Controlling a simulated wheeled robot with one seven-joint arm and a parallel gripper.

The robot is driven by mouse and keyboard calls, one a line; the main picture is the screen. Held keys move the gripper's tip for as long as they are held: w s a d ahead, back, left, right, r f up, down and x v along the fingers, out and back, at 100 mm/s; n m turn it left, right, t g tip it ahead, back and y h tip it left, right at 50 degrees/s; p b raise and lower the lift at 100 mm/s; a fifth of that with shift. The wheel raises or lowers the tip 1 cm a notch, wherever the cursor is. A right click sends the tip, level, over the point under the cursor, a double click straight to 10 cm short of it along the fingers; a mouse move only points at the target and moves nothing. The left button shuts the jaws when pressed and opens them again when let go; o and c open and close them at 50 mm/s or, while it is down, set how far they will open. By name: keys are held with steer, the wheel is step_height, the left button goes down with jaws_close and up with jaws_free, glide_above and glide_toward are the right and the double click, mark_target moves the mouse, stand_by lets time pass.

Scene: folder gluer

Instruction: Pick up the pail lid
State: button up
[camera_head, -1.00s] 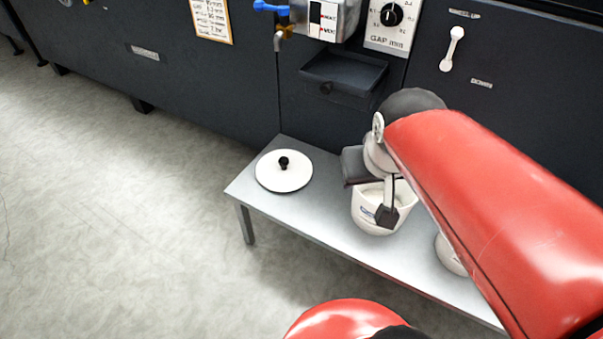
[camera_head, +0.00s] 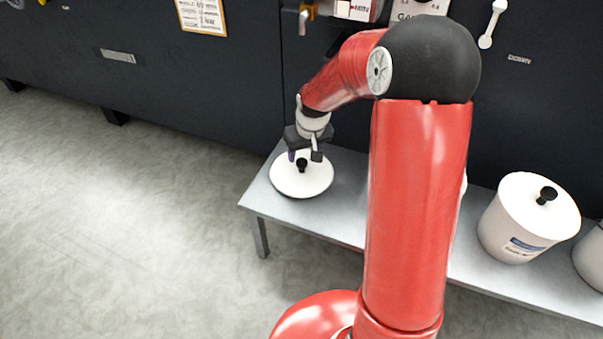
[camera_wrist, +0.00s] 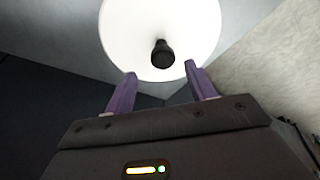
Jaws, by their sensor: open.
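The loose pail lid (camera_head: 302,181) is a white disc with a black knob, lying flat at the left end of the grey bench. My gripper (camera_head: 304,157) is above the lid, close to its knob. In the wrist view my gripper (camera_wrist: 160,80) shows two purple fingers spread apart, with nothing between them. The lid (camera_wrist: 130,30) fills the top of that view, and its black knob (camera_wrist: 161,53) stands just beyond the fingertips, between their lines. The open pail is mostly hidden behind my arm.
A white pail with its lid on (camera_head: 520,222) stands on the bench (camera_head: 345,215) at the right, with part of another pail at the edge. The dark machine (camera_head: 230,100) rises behind the bench. The floor at the left is clear.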

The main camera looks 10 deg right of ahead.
mark_target(302, 161)
steer(key=x, duration=0.3)
steer(key=b+x, duration=0.1)
steer(key=shift+s+a+f, duration=0.2)
steer(key=shift+s+f, duration=0.15)
steer(key=shift+w+f, duration=0.15)
steer(key=shift+f, duration=0.15)
steer(key=c, duration=1.1)
